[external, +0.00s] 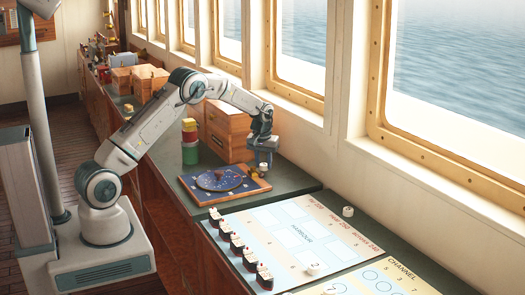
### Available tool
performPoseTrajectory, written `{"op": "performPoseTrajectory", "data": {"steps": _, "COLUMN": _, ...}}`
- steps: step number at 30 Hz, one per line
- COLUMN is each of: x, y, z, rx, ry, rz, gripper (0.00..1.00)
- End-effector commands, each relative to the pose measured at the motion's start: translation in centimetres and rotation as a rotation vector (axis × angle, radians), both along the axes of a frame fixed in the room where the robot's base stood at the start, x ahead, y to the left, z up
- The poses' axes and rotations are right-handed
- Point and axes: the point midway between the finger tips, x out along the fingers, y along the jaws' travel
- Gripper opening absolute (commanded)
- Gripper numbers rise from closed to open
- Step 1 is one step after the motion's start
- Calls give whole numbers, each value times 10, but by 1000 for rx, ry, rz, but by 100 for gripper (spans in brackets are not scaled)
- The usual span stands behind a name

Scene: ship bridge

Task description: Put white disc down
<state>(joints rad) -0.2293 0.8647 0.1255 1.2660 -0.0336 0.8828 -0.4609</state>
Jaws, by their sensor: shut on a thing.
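My gripper (263,160) points down over the back right edge of a blue board with a star-chart dial (205,187). It is shut on a small white disc (263,168), which shows just under the fingertips. The fingers hide part of this disc, and I cannot tell whether it touches the board or counter below. Other white discs stand apart from it: one on the green counter (347,211) and one on the harbour chart (313,269). Another is cut by the bottom edge (330,291).
Several small dark ships (238,247) line the left side of the pale harbour chart (295,232). Stacked red, yellow and green cylinders (190,142) and wooden boxes (228,130) stand behind the board. The windows bound the counter on the right.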

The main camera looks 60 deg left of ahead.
Motion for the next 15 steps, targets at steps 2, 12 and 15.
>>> {"op": "performPoseTrajectory", "data": {"steps": 2, "x": 0, "y": 0, "z": -8, "rx": -1, "ry": 2, "rz": 0, "gripper": 8}}
{"op": "performPoseTrajectory", "data": {"steps": 12, "x": 0, "y": 0, "z": -14, "rx": 1, "ry": -1, "rz": 0, "gripper": 8}}
{"op": "performPoseTrajectory", "data": {"steps": 15, "x": 0, "y": 0, "z": -17, "rx": 1, "ry": -1, "rz": 0, "gripper": 8}}
